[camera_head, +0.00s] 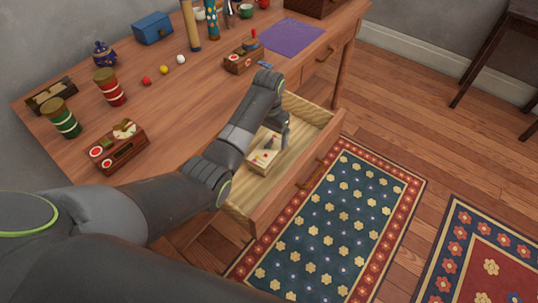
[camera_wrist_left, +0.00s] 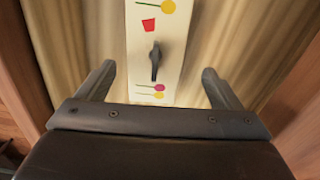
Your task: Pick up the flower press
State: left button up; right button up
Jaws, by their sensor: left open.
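The flower press (camera_head: 262,161) is a pale wooden block with painted flowers and a dark knob on top. It lies inside the open drawer (camera_head: 242,196) of the desk. In the left wrist view the flower press (camera_wrist_left: 154,30) runs up the middle of the picture, with its dark knob near the centre. My left gripper (camera_wrist_left: 158,82) is open, with one finger on each side of the press and gaps between. In the head view my left gripper (camera_head: 281,131) is over the drawer, and my arm hides part of the drawer. My right gripper is not in view.
The drawer's side walls and front surround the press. On the desk (camera_head: 180,135) stand two wooden boxes with dials, striped red and green jars, a blue box (camera_head: 152,27), small balls and a purple mat (camera_head: 292,37). Patterned rugs lie on the floor.

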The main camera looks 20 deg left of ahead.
aim_at(269, 147)
pick_arm(q)
jog(key=shift+f, duration=0.8)
jog(key=f, duration=0.2)
jog(key=s+f+b, duration=0.1)
jog(key=f, duration=0.1)
jog(key=shift+d+f, duration=0.1)
jog(key=shift+d, duration=0.1)
jog(key=shift+f, duration=0.55)
jog(key=shift+r, duration=0.1)
jog(key=c, duration=1.3)
